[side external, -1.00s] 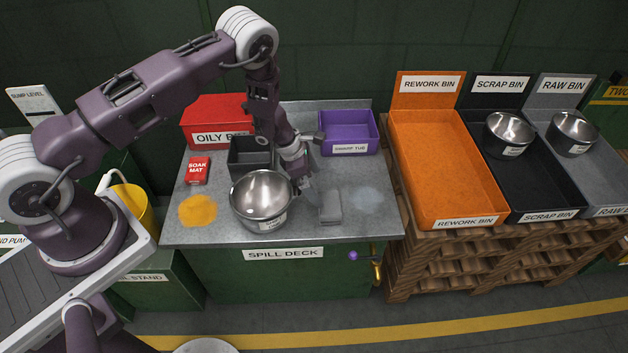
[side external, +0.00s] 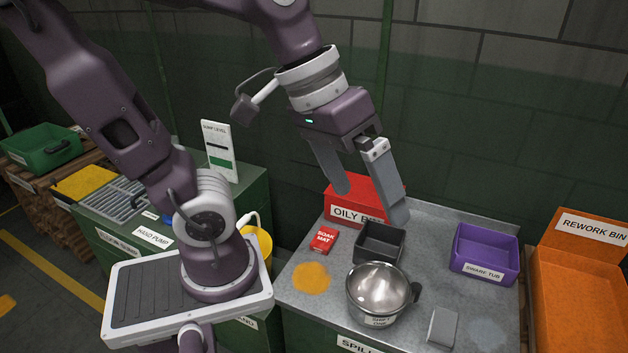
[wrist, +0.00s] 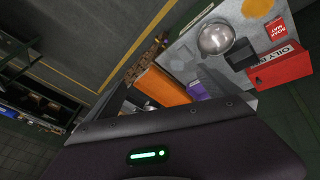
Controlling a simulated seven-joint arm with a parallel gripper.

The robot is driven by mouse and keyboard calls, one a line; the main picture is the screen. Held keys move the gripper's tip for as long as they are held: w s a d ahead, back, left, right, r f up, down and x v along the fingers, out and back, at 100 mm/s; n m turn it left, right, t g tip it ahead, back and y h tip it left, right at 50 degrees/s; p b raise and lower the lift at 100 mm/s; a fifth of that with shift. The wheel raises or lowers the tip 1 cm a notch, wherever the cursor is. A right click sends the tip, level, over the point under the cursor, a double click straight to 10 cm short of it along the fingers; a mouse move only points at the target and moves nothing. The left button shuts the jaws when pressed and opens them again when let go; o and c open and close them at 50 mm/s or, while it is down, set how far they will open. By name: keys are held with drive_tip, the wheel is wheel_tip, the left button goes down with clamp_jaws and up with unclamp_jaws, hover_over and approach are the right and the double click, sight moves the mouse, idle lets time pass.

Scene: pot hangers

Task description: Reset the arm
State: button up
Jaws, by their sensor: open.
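My gripper (side external: 368,195) is open and empty in the side external view, raised above the back of the spill deck (side external: 455,215). Its two grey fingers point down, in front of the red oily bin (side external: 345,188) as seen from this camera. The steel pot (side external: 380,290) stands upright on the deck, below and apart from the fingers.
On the deck are a dark grey open box (side external: 380,243), a red soak mat pack (side external: 324,239), a purple swarf tub (side external: 484,252), a grey block (side external: 442,327) and a yellow patch (side external: 311,279). The orange rework bin (side external: 580,285) stands to the right. The air above the deck is clear.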

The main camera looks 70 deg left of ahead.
drive_tip(key=s+a+f+m+t+y, duration=0.1)
drive_tip(key=s+a+m+y, duration=0.1)
drive_tip(key=s+a, duration=0.2)
drive_tip(key=shift+s+a, duration=0.25)
drive_tip(key=shift+s, duration=0.25)
